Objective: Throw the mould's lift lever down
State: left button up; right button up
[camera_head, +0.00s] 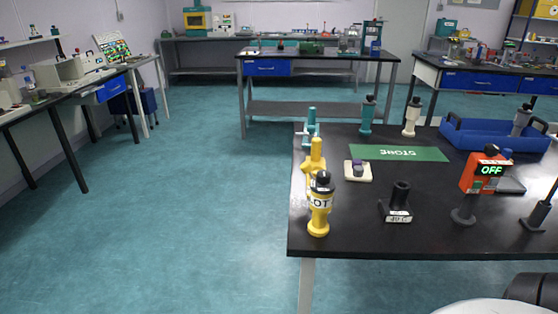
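I cannot make out a mould or its lift lever for certain in the head view. On the near black table (340,225), a red device (484,173) shows a green "OFF" and stands on a dark post. A small black holder (397,203) with a white label stands left of it. Dark upright parts (541,210) at the right edge are cut off by the frame. Neither of my grippers is in view.
A yellow labelled bottle (319,205) stands near the table's left corner. A green mat (398,153), a small cream block (357,171), teal (367,116) and white (411,117) bottles and a blue tray (485,137) lie behind. The floor (170,220) to the left is clear.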

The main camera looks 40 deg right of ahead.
aim_at(306, 166)
jog(key=i, duration=0.95)
jog(key=z, duration=0.45)
